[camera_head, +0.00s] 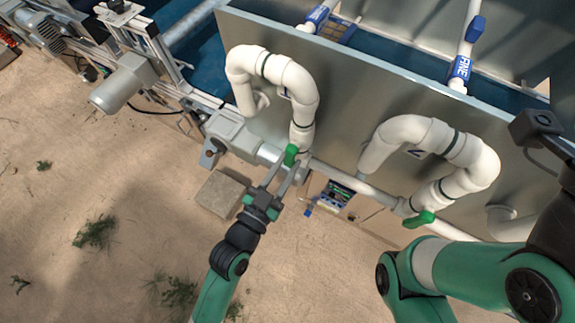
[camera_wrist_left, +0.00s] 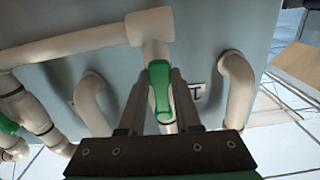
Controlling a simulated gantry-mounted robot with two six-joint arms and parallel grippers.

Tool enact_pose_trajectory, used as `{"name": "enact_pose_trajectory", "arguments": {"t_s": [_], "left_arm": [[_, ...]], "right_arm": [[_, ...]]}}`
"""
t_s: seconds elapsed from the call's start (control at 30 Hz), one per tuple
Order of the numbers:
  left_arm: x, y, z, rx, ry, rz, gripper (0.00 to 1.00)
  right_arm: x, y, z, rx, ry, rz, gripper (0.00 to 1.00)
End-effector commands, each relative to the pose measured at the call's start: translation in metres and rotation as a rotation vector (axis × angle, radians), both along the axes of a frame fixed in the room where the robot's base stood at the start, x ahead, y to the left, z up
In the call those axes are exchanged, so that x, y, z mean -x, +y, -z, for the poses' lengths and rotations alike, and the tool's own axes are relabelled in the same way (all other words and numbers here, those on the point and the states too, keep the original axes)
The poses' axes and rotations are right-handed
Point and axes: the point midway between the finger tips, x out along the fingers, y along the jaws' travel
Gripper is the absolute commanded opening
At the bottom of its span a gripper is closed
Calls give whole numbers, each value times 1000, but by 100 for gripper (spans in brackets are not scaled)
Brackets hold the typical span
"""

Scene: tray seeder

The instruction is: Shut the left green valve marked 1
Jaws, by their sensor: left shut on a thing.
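The left green valve handle (camera_head: 291,154) sits on the vertical white pipe below the left pipe loop. My left gripper (camera_head: 283,172) reaches it from below, with its two fingers on either side of the handle, shut on it. In the left wrist view the green handle (camera_wrist_left: 160,88) stands upright along the pipe, between the fingers of my left gripper (camera_wrist_left: 158,100). A mark that looks like a 1 (camera_wrist_left: 196,92) shows on the wall beside it. My right gripper is not clearly visible; its arm enters from the right.
A second green valve handle (camera_head: 419,219) is on the right pipe loop (camera_head: 440,140). A horizontal white pipe (camera_head: 350,181) runs along the metal tank wall (camera_head: 345,90). A grey motor (camera_head: 125,84) stands at the left. A stone block (camera_head: 220,194) lies on the sandy floor.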

Motion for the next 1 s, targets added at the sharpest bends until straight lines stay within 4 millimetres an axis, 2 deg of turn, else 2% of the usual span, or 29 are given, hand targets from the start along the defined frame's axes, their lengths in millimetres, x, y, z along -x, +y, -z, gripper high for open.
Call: {"name": "enact_pose_trajectory", "arguments": {"t_s": [0.2, 0.5, 1.0], "left_arm": [[-4, 8, 3, -119, -61, -3, 0], [-9, 19, -3, -323, -155, -3, 0], [-12, 27, -10, -502, -235, -1, 0]], "right_arm": [[0, 0, 23, 0, 0, 0, 50], [0, 0, 45, 0, 0, 0, 50], [0, 0, 56, 0, 0, 0, 50]]}}
